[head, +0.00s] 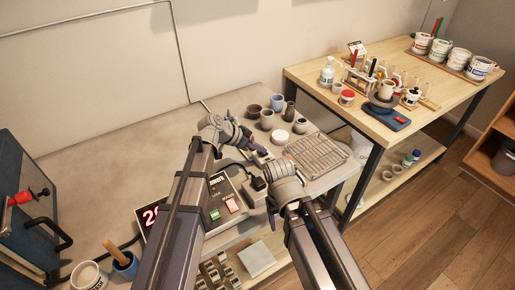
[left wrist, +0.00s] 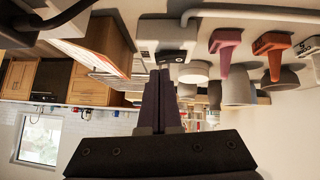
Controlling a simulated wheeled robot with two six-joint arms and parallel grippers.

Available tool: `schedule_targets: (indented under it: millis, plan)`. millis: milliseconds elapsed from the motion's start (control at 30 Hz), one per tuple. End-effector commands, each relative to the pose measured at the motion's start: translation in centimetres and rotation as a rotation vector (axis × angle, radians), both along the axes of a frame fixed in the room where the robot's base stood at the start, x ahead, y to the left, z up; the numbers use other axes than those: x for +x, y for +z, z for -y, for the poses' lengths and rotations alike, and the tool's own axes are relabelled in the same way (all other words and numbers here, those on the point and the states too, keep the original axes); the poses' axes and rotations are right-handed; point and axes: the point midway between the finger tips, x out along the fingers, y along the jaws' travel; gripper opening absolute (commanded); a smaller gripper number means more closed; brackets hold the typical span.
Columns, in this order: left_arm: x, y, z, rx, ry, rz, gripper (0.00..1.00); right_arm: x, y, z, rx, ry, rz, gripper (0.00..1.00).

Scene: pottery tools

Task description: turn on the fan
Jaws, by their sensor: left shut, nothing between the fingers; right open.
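A flat pale unit with a slatted grille (head: 318,153), which looks like the fan, lies on the grey worktop right of my left gripper. My left gripper (head: 268,152) is shut and empty, close to a small pale box at the grille's left side. In the left wrist view its closed fingers (left wrist: 160,75) point at a pale box with a dark panel (left wrist: 174,56); I cannot tell whether they touch it. My right gripper (head: 262,200) is open and lower, in front of the grille unit. Its fingers are partly hidden by its wrist.
A controller box (head: 217,186) with red digits and green and red buttons stands behind my left arm. Cups and pots (head: 268,118) stand behind the grille. A wooden table (head: 305,80) with pottery supplies is at the right. Bare worktop lies at the left.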

Motion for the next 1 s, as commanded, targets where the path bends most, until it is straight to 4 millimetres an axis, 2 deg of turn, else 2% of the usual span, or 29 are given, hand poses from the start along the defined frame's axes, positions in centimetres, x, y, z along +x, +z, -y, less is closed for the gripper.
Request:
schedule_targets:
  millis: [100,533,667,1000]
  plan:
    - [-0.1,-0.6,0.0,0.0,0.0,0.0,0.0,0.0,-0.6,0.0,0.0,0.0,0.0,0.64]
    - [-0.1,-0.7,0.1,0.0,0.0,0.0,0.0,0.0,-0.7,0.0,0.0,0.0,0.0,0.64]
    - [-0.3,-1.6,0.2,0.0,-0.001,0.001,0.0,0.0,-1.6,0.0,0.0,0.0,0.0,0.64]
    - [-0.1,-1.2,0.1,0.003,-0.001,0.001,0.0,0.0,-1.1,0.0,0.0,0.0,0.0,0.64]
